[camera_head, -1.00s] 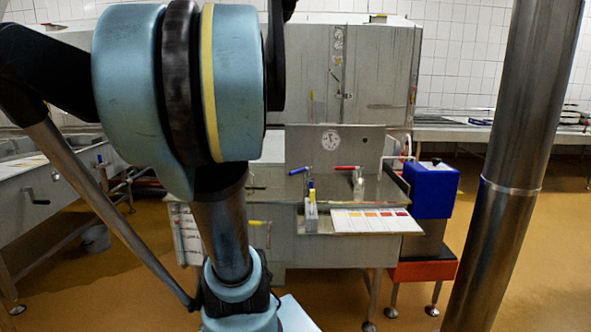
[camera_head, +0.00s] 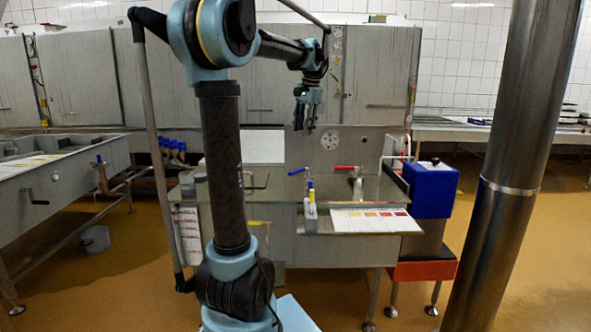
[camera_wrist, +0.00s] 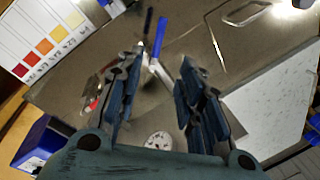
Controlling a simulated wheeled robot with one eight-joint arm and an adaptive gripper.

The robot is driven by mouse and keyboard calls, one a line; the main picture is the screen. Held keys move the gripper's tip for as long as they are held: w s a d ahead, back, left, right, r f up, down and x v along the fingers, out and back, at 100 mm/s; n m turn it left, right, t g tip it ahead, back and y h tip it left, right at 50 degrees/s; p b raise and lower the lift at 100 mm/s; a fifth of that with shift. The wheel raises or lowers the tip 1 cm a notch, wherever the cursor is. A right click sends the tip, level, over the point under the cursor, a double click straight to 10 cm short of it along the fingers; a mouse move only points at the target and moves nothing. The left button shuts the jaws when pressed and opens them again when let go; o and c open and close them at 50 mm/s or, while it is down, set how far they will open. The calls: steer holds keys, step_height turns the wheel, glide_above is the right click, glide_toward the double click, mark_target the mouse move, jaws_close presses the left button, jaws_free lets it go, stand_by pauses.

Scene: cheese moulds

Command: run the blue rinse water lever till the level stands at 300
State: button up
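The blue lever (camera_head: 298,171) sticks out to the left at the foot of the grey panel, below and slightly left of my gripper (camera_head: 306,122). My gripper hangs in front of the panel, apart from the lever. In the wrist view my gripper (camera_wrist: 158,97) has its two fingers wide apart with nothing between them. A blue handle (camera_wrist: 158,38) shows beyond the fingertips there; I cannot tell whether it is the lever or a tool in the holder. No level reading at 300 is legible.
A red lever (camera_head: 346,168) sits to the right of the blue one. A small holder (camera_head: 311,212) with blue and yellow items stands in front. A colour chart (camera_head: 370,220) lies right of it, beside a blue box (camera_head: 431,190). A steel column (camera_head: 510,180) rises at right.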

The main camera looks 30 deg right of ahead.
steer(key=w+f, duration=0.1)
steer(key=f, duration=0.4)
steer(key=w+f, duration=0.1)
steer(key=f, duration=0.5)
steer(key=w+f, duration=0.1)
steer(key=f, duration=0.5)
steer(key=shift+w+a, duration=0.1)
steer(key=shift+a, duration=0.3)
jaws_close()
